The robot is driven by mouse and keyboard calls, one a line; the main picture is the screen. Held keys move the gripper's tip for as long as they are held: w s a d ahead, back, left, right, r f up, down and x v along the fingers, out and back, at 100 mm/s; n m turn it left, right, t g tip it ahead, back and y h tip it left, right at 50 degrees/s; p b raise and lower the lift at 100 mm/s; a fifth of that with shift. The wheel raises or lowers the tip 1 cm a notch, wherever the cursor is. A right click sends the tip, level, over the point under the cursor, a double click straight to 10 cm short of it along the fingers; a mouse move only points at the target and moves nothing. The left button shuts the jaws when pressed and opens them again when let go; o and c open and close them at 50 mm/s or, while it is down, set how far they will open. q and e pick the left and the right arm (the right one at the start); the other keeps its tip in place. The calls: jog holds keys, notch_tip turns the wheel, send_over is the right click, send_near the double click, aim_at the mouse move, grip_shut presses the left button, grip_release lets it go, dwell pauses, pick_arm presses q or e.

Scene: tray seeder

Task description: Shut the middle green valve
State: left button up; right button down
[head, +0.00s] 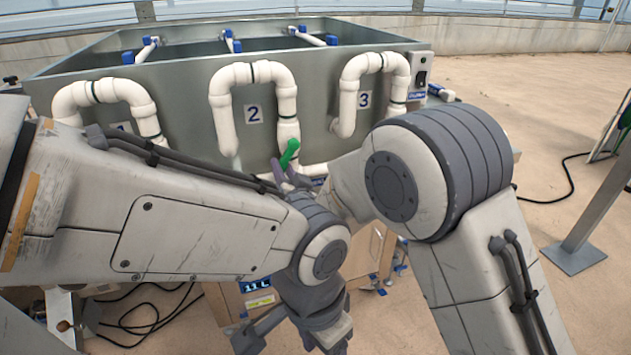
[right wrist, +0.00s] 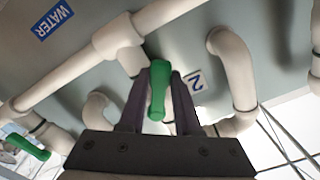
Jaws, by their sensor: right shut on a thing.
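The middle green valve handle (head: 289,153) shows in the head view below the plate marked 2, tilted up to the right. In the right wrist view the handle (right wrist: 158,82) stands between the two dark purple fingers of my right gripper (right wrist: 159,103). The right gripper (head: 287,174) is shut on the handle, in front of the white pipe. Whether the valve is open or closed I cannot tell. My left gripper (head: 292,338) hangs low at the bottom of the head view, its fingers mostly cut off by the frame edge.
A grey metal tank (head: 185,85) carries white looped pipes numbered 2 and 3, and one at left. Another green handle (right wrist: 28,147) is at the left of the right wrist view. A control box (head: 420,75) sits at the tank's right corner.

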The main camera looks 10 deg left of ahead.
jog(key=r+m+b, duration=0.1)
jog(key=m+b, duration=0.2)
jog(key=b, duration=0.1)
jog(key=s+a+r+m+b, duration=0.1)
jog(key=r+m+b, duration=0.1)
jog(key=m+b, duration=0.1)
jog(key=a+r+m+b, duration=0.1)
jog(key=m+b, duration=0.3)
jog(key=m, duration=0.1)
jog(key=shift+s+a+r+b, duration=0.1)
jog(key=shift+s+r+b, duration=0.1)
jog(key=shift+r+b, duration=0.15)
jog(key=shift+r+m, duration=0.15)
jog(key=shift+m, duration=0.15)
jog(key=c, duration=0.6)
grip_release()
